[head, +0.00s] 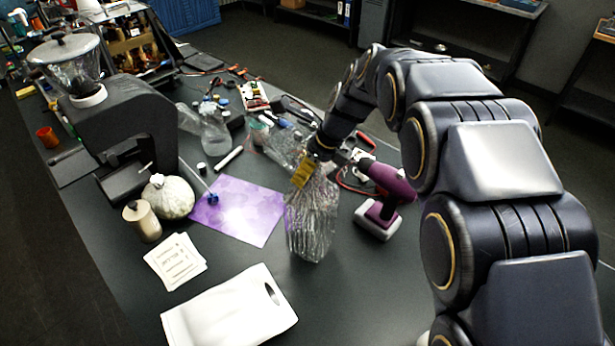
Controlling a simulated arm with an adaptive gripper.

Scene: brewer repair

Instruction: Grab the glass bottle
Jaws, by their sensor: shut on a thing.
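The clear ribbed glass bottle (312,222) is in the middle of the head view, upright or nearly so, at the right edge of the purple mat. I cannot tell whether its base touches the table. My gripper (322,160) is at the bottle's upper part, coming down from the right, and is shut on it. A yellow patch (303,172) shows at the bottle's top; I cannot tell whether it belongs to the bottle or the gripper. The fingertips are small and partly hidden.
A purple drill (385,197) stands close right of the bottle. A purple mat (245,230) lies to the left. A white board (232,312) is in front. A coffee grinder (118,120) and a metal canister (142,222) stand left. Clear plastic items and cables clutter behind.

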